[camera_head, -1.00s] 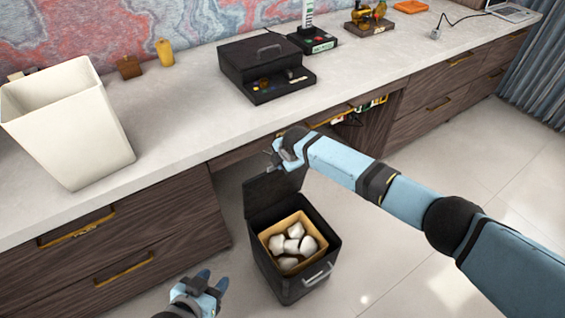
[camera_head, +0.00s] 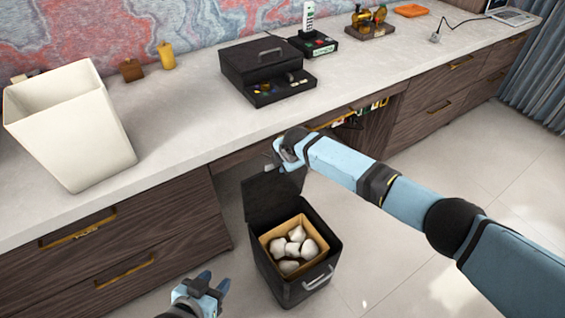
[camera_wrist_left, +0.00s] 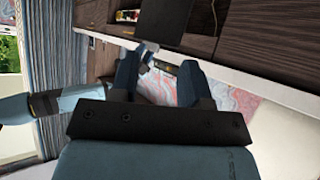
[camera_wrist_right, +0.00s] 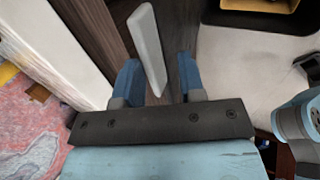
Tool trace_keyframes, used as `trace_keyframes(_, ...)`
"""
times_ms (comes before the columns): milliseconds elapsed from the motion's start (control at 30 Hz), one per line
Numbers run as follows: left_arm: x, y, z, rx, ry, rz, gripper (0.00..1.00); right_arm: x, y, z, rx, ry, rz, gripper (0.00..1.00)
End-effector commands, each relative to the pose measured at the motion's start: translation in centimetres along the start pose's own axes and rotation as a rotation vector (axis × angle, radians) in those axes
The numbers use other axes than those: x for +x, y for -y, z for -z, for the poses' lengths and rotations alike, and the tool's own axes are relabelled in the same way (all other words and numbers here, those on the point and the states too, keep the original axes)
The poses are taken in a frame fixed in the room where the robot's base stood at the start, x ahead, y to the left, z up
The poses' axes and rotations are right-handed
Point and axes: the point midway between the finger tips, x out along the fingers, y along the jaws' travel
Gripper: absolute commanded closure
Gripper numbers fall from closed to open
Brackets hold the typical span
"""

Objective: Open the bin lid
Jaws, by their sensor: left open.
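The black bin (camera_head: 298,288) stands on the floor in front of the desk, with several white crumpled pieces in its tan inner box (camera_head: 316,238). Its dark lid (camera_head: 268,200) stands raised at the back, towards the desk. My right gripper (camera_head: 271,163) is at the lid's upper edge, partly hidden by its own wrist. In the right wrist view its fingers (camera_wrist_right: 158,78) are apart, with a pale grey bar (camera_wrist_right: 149,45) between them; I cannot tell whether they touch it. My left gripper (camera_head: 215,282) is open and empty, left of the bin; its spread fingers show in the left wrist view (camera_wrist_left: 158,80).
A white open container (camera_head: 75,130) stands on the desk (camera_head: 185,110) at left. A black box with a front tray (camera_head: 262,70) sits at the desk's middle. Wooden drawers (camera_head: 110,250) flank the bin's left. The floor to the right is clear.

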Motion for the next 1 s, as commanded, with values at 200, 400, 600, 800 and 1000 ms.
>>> trace_keyframes(200, 0.0, 0.0, 0.0, 0.000, 0.000, 0.000, 0.57, 0.1, 0.3, 0.0, 0.000, 0.000, 0.005, 0.64)
trace_keyframes(400, -0.3, 0.0, 0.5, -0.003, 0.002, -0.001, 0.57, -1.8, 0.2, 0.0, -0.001, -0.001, 0.005, 0.64)
trace_keyframes(600, -0.7, 0.0, 0.8, -0.010, 0.009, 0.000, 0.57, -6.3, 0.2, -0.1, -0.001, 0.000, 0.002, 0.64)
trace_keyframes(800, -0.7, 0.0, 0.4, -0.017, 0.026, 0.001, 0.57, -10.6, 0.2, -0.1, -0.001, 0.000, 0.002, 0.64)
trace_keyframes(1000, -0.7, 0.0, 0.5, -0.023, 0.027, 0.002, 0.57, -13.1, 0.2, 0.0, 0.000, 0.001, 0.003, 0.64)
